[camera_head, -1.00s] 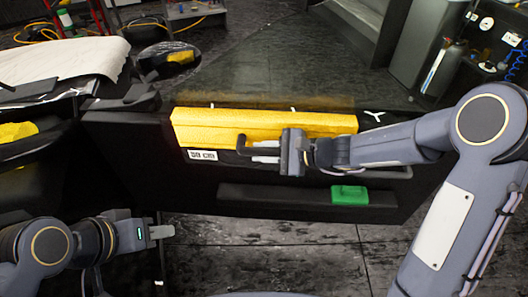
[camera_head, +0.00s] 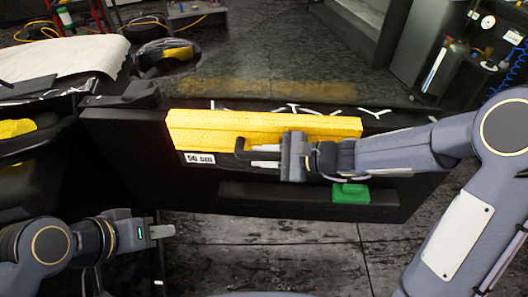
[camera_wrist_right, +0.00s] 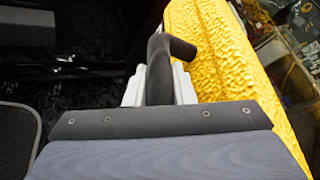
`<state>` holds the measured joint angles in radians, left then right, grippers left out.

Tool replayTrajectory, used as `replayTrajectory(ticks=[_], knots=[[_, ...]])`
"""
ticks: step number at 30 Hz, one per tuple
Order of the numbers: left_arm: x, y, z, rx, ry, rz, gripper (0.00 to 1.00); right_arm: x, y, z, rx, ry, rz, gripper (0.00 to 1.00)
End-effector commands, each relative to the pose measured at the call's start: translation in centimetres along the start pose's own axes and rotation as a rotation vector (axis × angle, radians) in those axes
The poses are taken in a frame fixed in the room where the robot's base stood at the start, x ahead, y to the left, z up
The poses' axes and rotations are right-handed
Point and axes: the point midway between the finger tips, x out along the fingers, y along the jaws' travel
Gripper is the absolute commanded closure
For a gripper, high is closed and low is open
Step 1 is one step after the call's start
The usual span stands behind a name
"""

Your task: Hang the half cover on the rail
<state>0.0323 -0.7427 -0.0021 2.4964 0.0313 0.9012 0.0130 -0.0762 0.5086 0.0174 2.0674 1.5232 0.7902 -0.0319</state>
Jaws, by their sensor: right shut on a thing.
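The handle's join to the cover is hidden. The rail, which I take as the door's top edge (camera_head: 125,103), has white forked clips (camera_head: 376,112) standing behind the cover. My left gripper (camera_head: 162,231) is low at left, empty; its finger gap is unclear.
The door (camera_head: 130,165) carries a green block (camera_head: 350,193) on a dark ledge (camera_head: 265,193). A white-covered surface (camera_head: 65,55) is at upper left. Dark tiled floor (camera_head: 265,260) is clear below.

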Motion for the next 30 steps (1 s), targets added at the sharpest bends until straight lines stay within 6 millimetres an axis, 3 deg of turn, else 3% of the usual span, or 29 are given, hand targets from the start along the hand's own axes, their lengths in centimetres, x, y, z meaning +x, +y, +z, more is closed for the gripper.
replayTrajectory(ticks=[21, 30], knots=[[1.9, -0.8, 0.9, 0.0, 0.0, 0.0, 0.64, -0.9, 3.6, 2.2, -0.003, -0.002, -0.001, 1.0], [2.0, -0.9, 1.0, 0.0, 0.0, 0.0, 0.64, -1.1, 4.2, 2.7, -0.002, -0.001, 0.0, 1.0]])
